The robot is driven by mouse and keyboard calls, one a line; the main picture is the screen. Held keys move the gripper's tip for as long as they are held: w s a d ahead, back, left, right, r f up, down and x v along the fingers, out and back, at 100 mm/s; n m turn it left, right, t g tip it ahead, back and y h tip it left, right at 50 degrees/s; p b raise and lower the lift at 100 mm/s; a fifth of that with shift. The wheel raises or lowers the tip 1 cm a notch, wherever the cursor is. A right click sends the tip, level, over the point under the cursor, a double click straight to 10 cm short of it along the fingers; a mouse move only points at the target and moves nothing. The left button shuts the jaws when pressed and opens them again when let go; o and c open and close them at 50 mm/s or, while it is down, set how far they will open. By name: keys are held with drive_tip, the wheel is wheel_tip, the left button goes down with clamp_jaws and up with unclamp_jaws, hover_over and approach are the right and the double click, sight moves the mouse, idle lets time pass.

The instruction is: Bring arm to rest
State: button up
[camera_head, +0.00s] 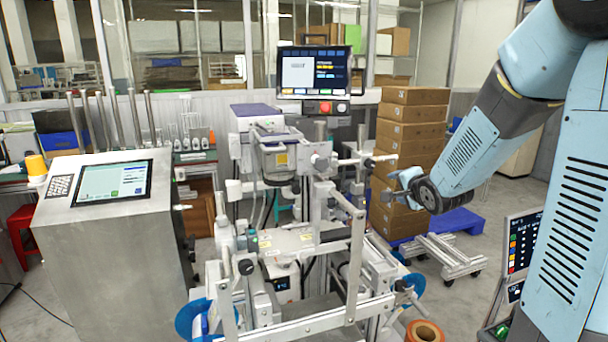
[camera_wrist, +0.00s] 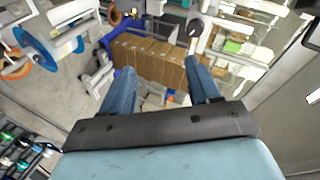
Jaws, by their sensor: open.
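My gripper (camera_head: 400,186) is in front of the stack of cardboard boxes in the head view, to the right of the steel machine. My light blue arm (camera_head: 470,145) comes down to it from the upper right. In the wrist view my gripper (camera_wrist: 161,66) has its two blue fingers spread apart with nothing between them. The boxes and floor show beyond the fingers.
The machine (camera_head: 305,240) with rails and a monitor fills the middle. A blue reel (camera_head: 413,286) and an orange roll (camera_head: 426,331) are at its lower right. Cardboard boxes (camera_head: 412,130) stand behind my gripper. A low metal frame (camera_head: 440,256) is on the floor.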

drive_tip(key=s+a+r+n+g, duration=0.1)
drive_tip(key=s+n, duration=0.3)
drive_tip(key=s, duration=0.6)
drive_tip(key=s+a+r+n+g+h, duration=0.1)
drive_tip(key=s+r+n+g, duration=0.2)
drive_tip(key=s, duration=0.8)
drive_tip(key=s+a+r+n+g, duration=0.1)
drive_tip(key=s+n+g, duration=0.3)
drive_tip(key=s, duration=0.7)
drive_tip(key=shift+s+r+n, duration=0.15)
drive_tip(key=shift+r+n, duration=0.3)
drive_tip(key=shift+n, duration=0.55)
drive_tip(key=shift+c, duration=0.2)
